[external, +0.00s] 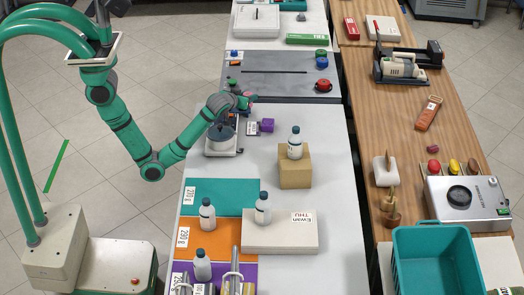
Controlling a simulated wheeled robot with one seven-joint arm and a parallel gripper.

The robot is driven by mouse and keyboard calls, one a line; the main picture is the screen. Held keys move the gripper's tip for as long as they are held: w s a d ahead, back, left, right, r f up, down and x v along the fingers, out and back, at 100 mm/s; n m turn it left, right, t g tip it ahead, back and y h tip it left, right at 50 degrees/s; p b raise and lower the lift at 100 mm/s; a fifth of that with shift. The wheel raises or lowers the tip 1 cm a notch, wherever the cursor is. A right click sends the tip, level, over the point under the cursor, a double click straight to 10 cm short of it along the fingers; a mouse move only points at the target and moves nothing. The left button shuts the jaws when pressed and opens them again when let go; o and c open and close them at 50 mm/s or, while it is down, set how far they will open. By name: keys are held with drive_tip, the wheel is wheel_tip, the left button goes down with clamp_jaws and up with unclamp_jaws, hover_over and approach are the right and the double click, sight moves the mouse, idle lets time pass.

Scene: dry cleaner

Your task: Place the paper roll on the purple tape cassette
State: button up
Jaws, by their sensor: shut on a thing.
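A purple block that looks like the tape cassette (267,125) lies on the white table, right of a grey and white device. My arm reaches over the table from the left. My gripper (246,102) is at the arm's end, a little behind and left of the purple cassette and apart from it in the picture. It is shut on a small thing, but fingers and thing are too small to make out. I cannot clearly make out the paper roll. The height of my gripper above the table is unclear.
A grey and white device (222,148) stands under my wrist. A cardboard box (295,170) with a white bottle (295,142) on it is in front of the cassette. A grey mat (285,76) lies behind. The table right of the cassette is clear.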

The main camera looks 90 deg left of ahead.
drive_tip(key=w+a+f, duration=0.1)
drive_tip(key=w+f, duration=0.1)
drive_tip(key=w+a+f, duration=0.1)
drive_tip(key=w+f, duration=0.1)
drive_tip(key=w, duration=0.1)
drive_tip(key=w+a+f, duration=0.1)
drive_tip(key=w+f, duration=0.1)
drive_tip(key=shift+w+a+f, duration=0.25)
drive_tip(key=shift+a+f, duration=0.05)
drive_tip(key=shift+a, duration=0.05)
drive_tip(key=shift+w+a+f, duration=0.25)
drive_tip(key=shift+w+f, duration=0.2)
drive_tip(key=shift+f, duration=0.15)
drive_tip(key=shift+w+f, duration=0.1)
drive_tip(key=shift+f, duration=1.5)
drive_tip(key=shift+f, duration=0.15)
drive_tip(key=o, duration=1)
drive_tip(key=shift+o, duration=0.2)
